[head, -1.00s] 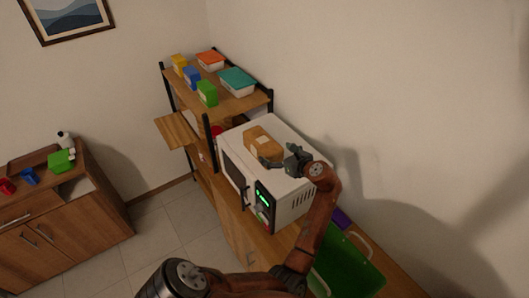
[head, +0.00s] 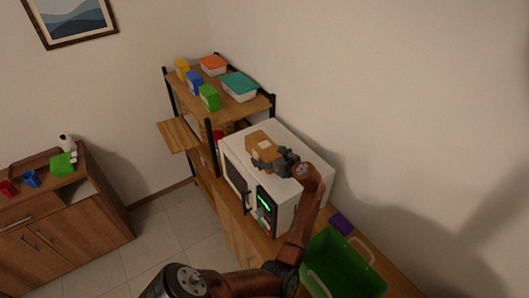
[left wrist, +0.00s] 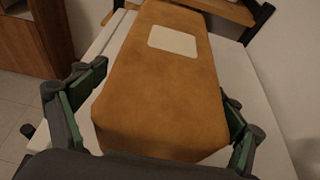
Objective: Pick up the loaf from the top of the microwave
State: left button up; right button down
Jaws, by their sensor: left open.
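The loaf (head: 259,142) is a brown block with a pale label, lying on top of the white microwave (head: 290,132). In the left wrist view the loaf (left wrist: 165,75) fills the middle, its near end close to the palm. My left gripper (head: 274,157) is at the loaf's right end in the head view. The loaf rests on the microwave top. My right gripper is not in view.
A wooden shelf (head: 240,107) with a teal-lidded box (head: 240,85) and several small coloured boxes stands behind the microwave. A green bin (head: 340,262) and a purple item (head: 341,223) are at the lower right. A wall runs along the right side.

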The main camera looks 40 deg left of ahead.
pick_arm(q)
jog(key=shift+d, duration=0.1)
jog(key=shift+c, duration=0.2)
jog(key=c, duration=1.3)
jog(key=shift+c, duration=0.4)
jog(key=shift+r, duration=0.1)
